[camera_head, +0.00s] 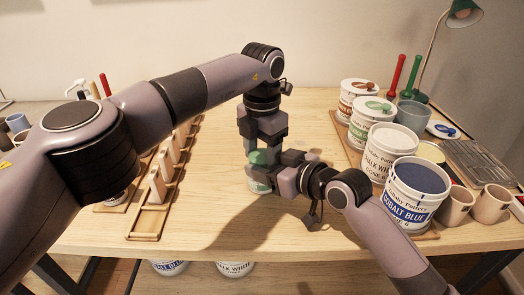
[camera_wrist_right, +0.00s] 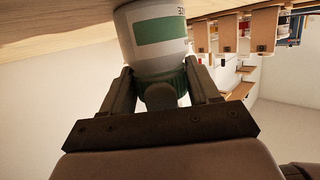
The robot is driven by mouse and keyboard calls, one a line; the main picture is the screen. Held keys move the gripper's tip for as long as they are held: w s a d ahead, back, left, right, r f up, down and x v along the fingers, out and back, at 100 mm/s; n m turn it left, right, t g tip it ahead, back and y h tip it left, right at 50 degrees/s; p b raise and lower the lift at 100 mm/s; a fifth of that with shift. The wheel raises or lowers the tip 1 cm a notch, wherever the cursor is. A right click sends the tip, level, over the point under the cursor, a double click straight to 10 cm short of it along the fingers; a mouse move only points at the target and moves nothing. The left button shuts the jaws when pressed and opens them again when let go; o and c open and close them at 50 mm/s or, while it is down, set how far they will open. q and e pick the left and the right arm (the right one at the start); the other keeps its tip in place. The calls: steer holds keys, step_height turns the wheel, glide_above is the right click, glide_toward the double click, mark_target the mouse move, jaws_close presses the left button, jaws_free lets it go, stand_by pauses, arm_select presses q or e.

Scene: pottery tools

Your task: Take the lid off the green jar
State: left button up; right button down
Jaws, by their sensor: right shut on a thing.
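The green jar (camera_head: 260,186) stands on the middle of the table, mostly hidden behind my grippers in the head view. In the right wrist view the jar (camera_wrist_right: 155,35) is white with a green label and appears upside down. Its green lid (camera_wrist_right: 163,78), with a rounded knob, is between the two fingers of my right gripper (camera_wrist_right: 162,92). My right gripper is shut on the lid from the side. My left gripper (camera_head: 262,142) points down directly above the jar, close to the right one. Its fingertips are partly hidden, so its opening is unclear.
White tubs, including a cobalt blue tub (camera_head: 408,212) and a chalk white tub (camera_head: 385,165), stand on the right with cups and tools. A wooden rack (camera_head: 143,225) is on the left. The table front is clear.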

arm_select(q)
steer(key=shift+c, duration=0.2)
steer(key=shift+n, duration=1.6)
steer(key=o, duration=1.2)
steer(key=shift+c, duration=0.2)
